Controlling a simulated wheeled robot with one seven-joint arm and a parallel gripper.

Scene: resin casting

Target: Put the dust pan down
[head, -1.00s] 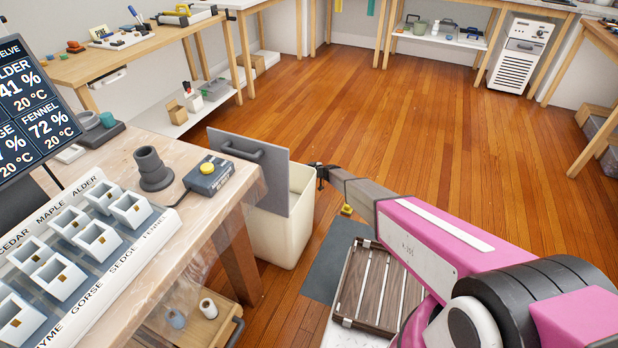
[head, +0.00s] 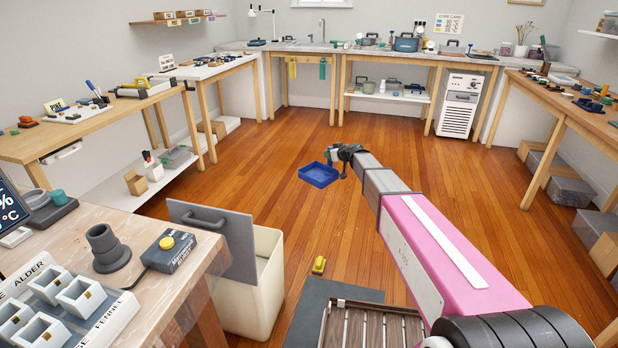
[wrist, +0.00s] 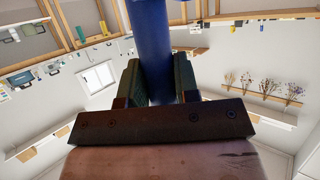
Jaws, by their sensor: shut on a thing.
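The dust pan (head: 319,175) is a shallow blue tray with raised walls, in the middle of the head view, with the wooden floor behind it. My gripper (head: 334,155) is at the far end of my outstretched arm, at the pan's upper right edge. In the wrist view, the dark fingers (wrist: 155,85) are shut on the pan's thick blue handle (wrist: 150,40). The pan's tray is out of the wrist view. I cannot tell whether the pan touches the floor.
A cream bin (head: 250,290) with a grey panel (head: 225,240) stands by the near-left workbench (head: 140,225). A small yellow object (head: 318,265) lies on the floor near a grey mat (head: 310,312). Benches line the walls. The middle floor (head: 400,170) is clear.

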